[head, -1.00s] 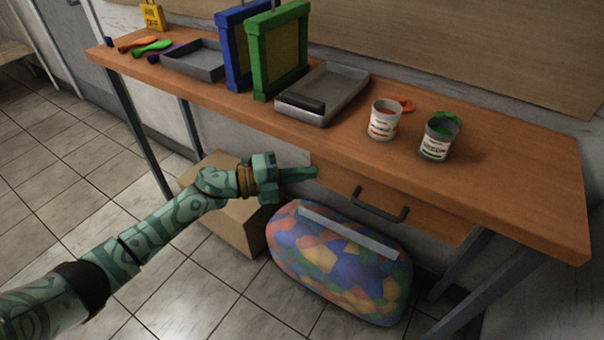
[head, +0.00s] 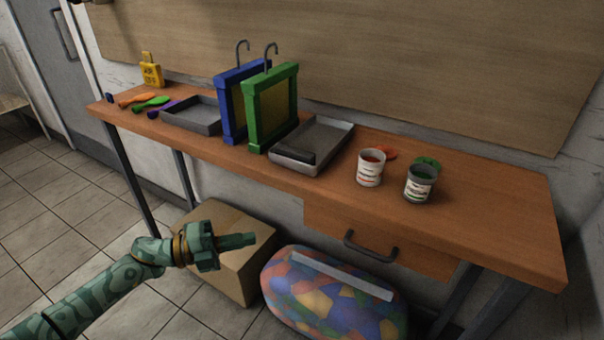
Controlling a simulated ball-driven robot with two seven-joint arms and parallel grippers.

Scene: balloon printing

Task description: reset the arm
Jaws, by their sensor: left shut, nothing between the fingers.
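My left gripper (head: 238,241) is at the end of the green patterned arm that comes in from the lower left. It is shut and empty, with its fingers pointing right. It is in front of the wooden table (head: 440,206) and lower than the table top, and it overlaps the cardboard box (head: 235,282) in the picture. It appears apart from the table. My right gripper is not in the head view.
The drawer (head: 400,243) looks closed. A colourful bag (head: 320,300) lies below. Tiled floor at left is clear.

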